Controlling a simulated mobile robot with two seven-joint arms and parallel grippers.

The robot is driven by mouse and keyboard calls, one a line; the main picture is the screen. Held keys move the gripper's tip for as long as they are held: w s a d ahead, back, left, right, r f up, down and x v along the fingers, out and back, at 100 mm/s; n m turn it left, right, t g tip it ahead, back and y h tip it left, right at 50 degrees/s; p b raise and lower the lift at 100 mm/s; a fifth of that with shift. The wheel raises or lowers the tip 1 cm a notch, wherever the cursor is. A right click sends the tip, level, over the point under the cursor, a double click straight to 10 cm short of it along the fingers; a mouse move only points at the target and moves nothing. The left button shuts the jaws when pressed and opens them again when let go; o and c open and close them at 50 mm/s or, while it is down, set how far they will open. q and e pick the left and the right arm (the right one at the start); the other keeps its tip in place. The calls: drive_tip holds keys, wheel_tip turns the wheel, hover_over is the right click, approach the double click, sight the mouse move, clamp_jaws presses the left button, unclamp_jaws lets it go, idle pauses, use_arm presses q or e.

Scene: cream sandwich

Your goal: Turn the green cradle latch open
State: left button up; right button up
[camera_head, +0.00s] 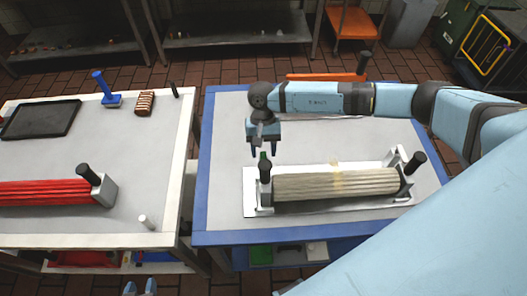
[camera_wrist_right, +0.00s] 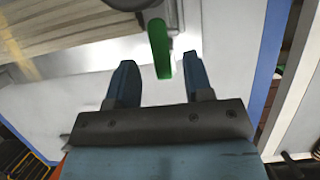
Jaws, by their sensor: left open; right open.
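The green latch (camera_head: 262,157) shows as a small piece at the left end of the white cradle (camera_head: 250,207), beside a black-topped post (camera_head: 265,172). In the right wrist view the green latch (camera_wrist_right: 160,48) points toward my right gripper (camera_wrist_right: 158,78). Its tip lies between the two open fingertips, with space on both sides and no visible contact. In the head view my right gripper (camera_head: 263,149) points down just behind the latch. A pale ridged bundle (camera_head: 335,184) lies in the cradle. Only the fingertips of my left gripper (camera_head: 140,288) show at the bottom edge, apart and empty.
The blue-edged table (camera_head: 225,160) has free room left of the cradle. A black-knobbed post (camera_head: 414,162) stands at its right end. On the left table are a red bundle (camera_head: 45,193), a dark tray (camera_head: 42,119) and a blue-handled tool (camera_head: 104,90).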

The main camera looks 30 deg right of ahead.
drive_tip(key=shift+x, duration=1.1)
clamp_jaws()
